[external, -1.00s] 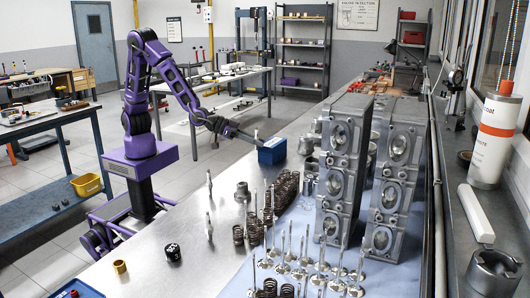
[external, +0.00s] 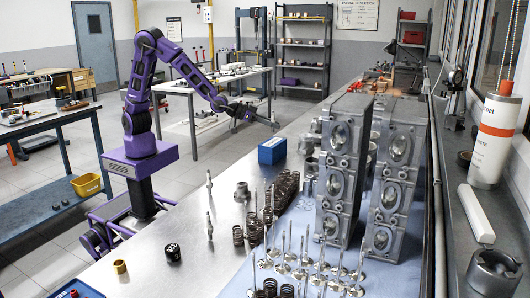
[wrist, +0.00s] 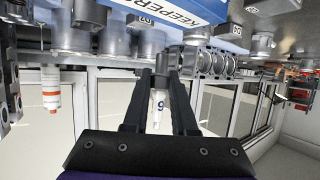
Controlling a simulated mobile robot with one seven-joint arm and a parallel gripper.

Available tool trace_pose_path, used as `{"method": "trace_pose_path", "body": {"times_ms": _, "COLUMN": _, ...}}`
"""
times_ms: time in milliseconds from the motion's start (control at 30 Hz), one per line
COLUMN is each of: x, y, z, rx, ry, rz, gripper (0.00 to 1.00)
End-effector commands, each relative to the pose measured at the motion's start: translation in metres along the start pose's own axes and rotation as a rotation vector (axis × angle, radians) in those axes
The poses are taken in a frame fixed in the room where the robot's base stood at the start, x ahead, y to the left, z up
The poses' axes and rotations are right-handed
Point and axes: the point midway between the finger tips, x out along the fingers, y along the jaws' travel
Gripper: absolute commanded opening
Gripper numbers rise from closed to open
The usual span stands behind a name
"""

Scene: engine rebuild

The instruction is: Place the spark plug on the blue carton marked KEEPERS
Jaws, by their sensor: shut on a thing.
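The blue carton (external: 272,151) stands on the metal bench. In the wrist view, the carton (wrist: 180,12) is at the top edge and the word KEEPERS shows upside down on it. My gripper (external: 270,122) is above and behind the carton, apart from it. In the wrist view, my gripper (wrist: 160,76) is shut on the spark plug (wrist: 157,114), whose white body with a dark mark shows between the fingers. The plug is too small to make out in the external view.
Two slim upright parts (external: 209,226) stand on the near bench, with several springs (external: 251,222) and valves (external: 300,268) to their right. Two tall cylinder heads (external: 340,165) stand right of the carton. Bench left of the carton is largely clear.

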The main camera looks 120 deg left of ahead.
Motion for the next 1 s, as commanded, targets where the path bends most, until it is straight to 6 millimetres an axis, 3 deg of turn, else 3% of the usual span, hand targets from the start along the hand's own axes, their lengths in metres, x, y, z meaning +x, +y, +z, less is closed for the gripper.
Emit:
{"method": "trace_pose_path", "body": {"times_ms": 300, "x": 0.014, "y": 0.000, "z": 0.035, "rx": 0.000, "ry": -0.002, "rz": 0.000, "gripper": 0.00}}
{"method": "trace_pose_path", "body": {"times_ms": 667, "x": 0.016, "y": 0.000, "z": 0.039, "rx": -0.001, "ry": 0.000, "rz": 0.001, "gripper": 0.00}}
{"method": "trace_pose_path", "body": {"times_ms": 700, "x": 0.015, "y": 0.000, "z": 0.038, "rx": -0.001, "ry": 0.000, "rz": 0.001, "gripper": 0.29}}
{"method": "trace_pose_path", "body": {"times_ms": 800, "x": 0.015, "y": 0.000, "z": 0.037, "rx": -0.001, "ry": 0.000, "rz": 0.001, "gripper": 0.47}}
{"method": "trace_pose_path", "body": {"times_ms": 867, "x": 0.015, "y": 0.000, "z": 0.037, "rx": -0.001, "ry": 0.000, "rz": 0.001, "gripper": 0.55}}
{"method": "trace_pose_path", "body": {"times_ms": 1000, "x": 0.015, "y": 0.000, "z": 0.037, "rx": -0.001, "ry": 0.000, "rz": 0.001, "gripper": 0.55}}
